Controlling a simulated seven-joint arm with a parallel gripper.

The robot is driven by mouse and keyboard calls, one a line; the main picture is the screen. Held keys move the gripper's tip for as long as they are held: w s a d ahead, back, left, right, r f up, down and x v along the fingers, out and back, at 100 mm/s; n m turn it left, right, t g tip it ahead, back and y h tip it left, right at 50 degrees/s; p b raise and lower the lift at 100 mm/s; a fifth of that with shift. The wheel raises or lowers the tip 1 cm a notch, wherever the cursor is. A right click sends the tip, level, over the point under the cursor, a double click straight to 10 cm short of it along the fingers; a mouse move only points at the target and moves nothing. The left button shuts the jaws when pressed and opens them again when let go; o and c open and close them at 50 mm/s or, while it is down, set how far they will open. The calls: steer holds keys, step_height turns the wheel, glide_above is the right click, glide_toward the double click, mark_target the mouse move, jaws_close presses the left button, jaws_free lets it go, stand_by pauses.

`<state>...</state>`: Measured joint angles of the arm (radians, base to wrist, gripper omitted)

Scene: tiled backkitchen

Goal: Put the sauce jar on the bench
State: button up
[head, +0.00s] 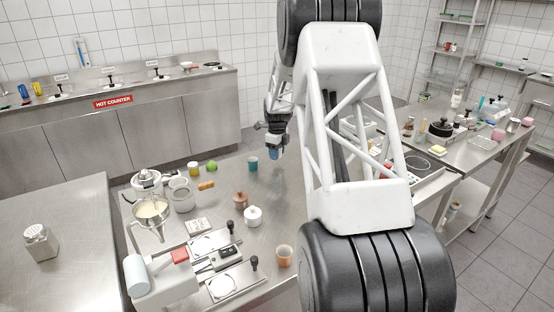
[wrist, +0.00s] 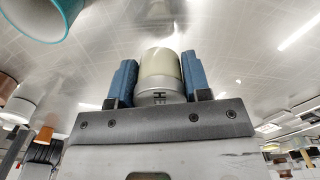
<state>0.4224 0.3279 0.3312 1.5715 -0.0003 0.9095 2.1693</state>
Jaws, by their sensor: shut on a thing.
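My gripper (wrist: 158,82) has blue fingers shut on a jar (wrist: 160,65) with a pale cream-green body and a grey end, which I take for the sauce jar. In the head view my gripper (head: 274,153) is over the far part of the middle steel bench (head: 285,190), just right of a teal cup (head: 253,163). The jar is mostly hidden there by the gripper. I cannot tell whether the jar touches the bench. The teal cup also shows at the upper left of the wrist view (wrist: 40,15).
A left steel table (head: 75,270) holds a shaker (head: 40,243). A hot counter (head: 150,85) runs along the back wall.

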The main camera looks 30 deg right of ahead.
steer(key=shift+f, duration=1.5)
steer(key=shift+f, duration=0.15)
steer(key=o, duration=1)
steer(key=shift+c, duration=0.2)
steer(key=shift+r, duration=6.15)
